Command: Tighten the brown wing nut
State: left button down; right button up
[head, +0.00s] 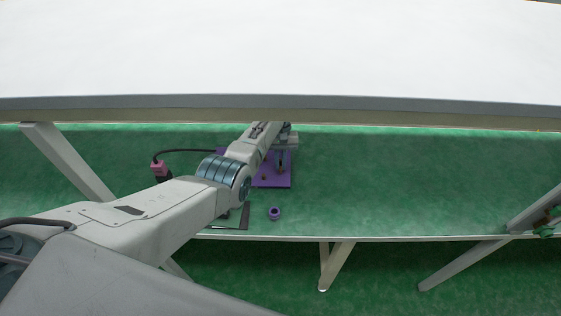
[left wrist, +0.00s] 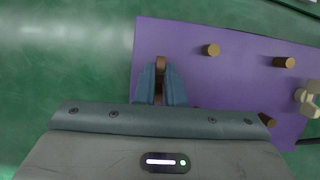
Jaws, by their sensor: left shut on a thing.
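A purple plate (head: 272,183) lies on the green lower shelf in the head view, partly behind my left arm. In the left wrist view the purple plate (left wrist: 205,72) carries several short brown pegs and a beige wing nut (left wrist: 308,98) at its right edge. My left gripper (left wrist: 160,80) is over the left part of the plate, shut on the brown wing nut (left wrist: 161,69), whose dark brown end shows between the fingers. The fingers hide most of the nut and whatever is under it. In the head view the left gripper (head: 282,160) is small and partly hidden by its wrist.
A small purple ring-shaped piece (head: 274,213) stands near the shelf's front edge, beside a dark flat frame (head: 230,228). A pink and black thing (head: 160,170) with a black cable is left of the plate. A white upper board (head: 280,50) overhangs the shelf. The shelf's right side is mostly clear.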

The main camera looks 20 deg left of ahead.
pick_arm(q)
jog(key=c, duration=1.5)
grip_release()
jog(key=b+v, duration=0.2)
jog(key=v, duration=0.9)
